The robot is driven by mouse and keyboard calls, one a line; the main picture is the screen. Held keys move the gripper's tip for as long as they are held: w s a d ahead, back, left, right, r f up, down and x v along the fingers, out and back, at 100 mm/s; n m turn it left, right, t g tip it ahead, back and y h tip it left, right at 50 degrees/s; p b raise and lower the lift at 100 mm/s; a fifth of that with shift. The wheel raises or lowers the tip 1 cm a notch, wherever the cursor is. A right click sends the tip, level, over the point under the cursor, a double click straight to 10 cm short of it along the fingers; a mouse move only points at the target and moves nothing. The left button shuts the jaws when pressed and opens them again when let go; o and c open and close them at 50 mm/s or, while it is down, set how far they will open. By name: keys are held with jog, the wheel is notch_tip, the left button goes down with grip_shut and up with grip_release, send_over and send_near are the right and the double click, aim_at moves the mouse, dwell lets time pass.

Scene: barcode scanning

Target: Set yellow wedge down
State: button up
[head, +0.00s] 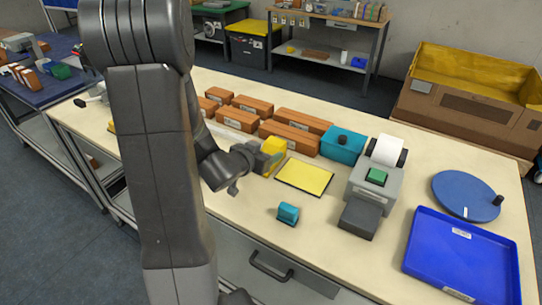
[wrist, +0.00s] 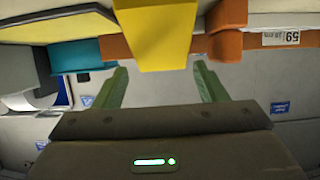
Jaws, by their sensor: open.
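The yellow wedge (head: 274,153) stands on the worktable just left of the yellow mat (head: 304,177). In the wrist view the wedge (wrist: 165,32) is at the top centre, its lower edge level with my fingertips. My gripper (head: 263,160) is at the wedge's left side in the head view, partly hidden by my arm. In the wrist view its two green fingers (wrist: 158,70) are spread apart, one on each side of the wedge, with a visible gap to each. Whether the wedge's base is fully on the table is hard to tell.
Brown boxes (head: 291,137) and a teal box (head: 343,146) stand behind. A label printer (head: 372,190), a small teal block (head: 288,213), a blue turntable (head: 465,194) and a blue tray (head: 462,256) are to the right. Bare tabletop (head: 325,228) lies in front of the mat.

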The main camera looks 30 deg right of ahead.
aim_at(271, 148)
jog(key=x, duration=0.4)
jog(key=shift+w+d, duration=0.15)
jog(key=shift+w, duration=0.05)
jog(key=c, duration=1)
